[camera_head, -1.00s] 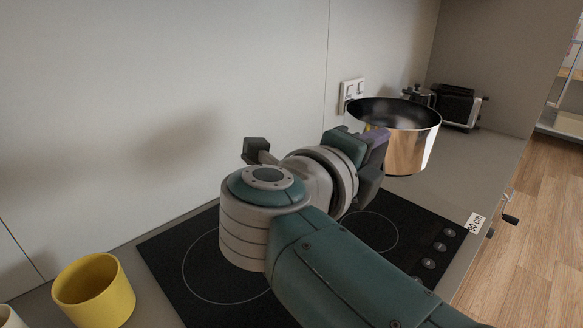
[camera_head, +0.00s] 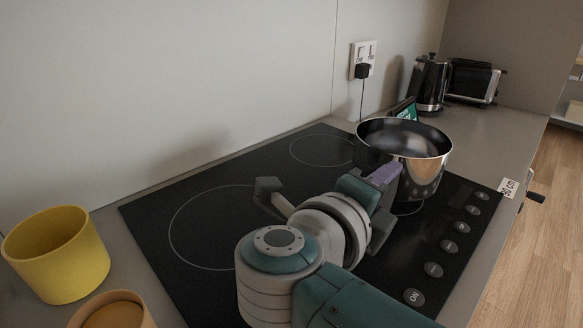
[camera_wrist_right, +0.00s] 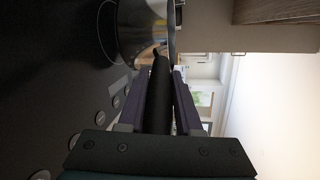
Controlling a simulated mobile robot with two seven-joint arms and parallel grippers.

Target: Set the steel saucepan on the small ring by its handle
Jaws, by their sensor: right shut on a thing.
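The steel saucepan (camera_head: 428,176) is upright and empty at the right part of the black hob (camera_head: 240,262). My right gripper (camera_head: 384,178) is shut on the saucepan's handle. In the right wrist view the black handle (camera_wrist_right: 160,95) lies between the fingers (camera_wrist_right: 155,100), and the pan wall (camera_wrist_right: 140,30) is beyond. Another ring (camera_head: 322,165) is free at the back, and a larger one (camera_head: 172,225) is at the left. My left gripper is out of view.
A yellow pot (camera_head: 60,262) and a tan cup (camera_head: 112,312) stand left of the hob.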

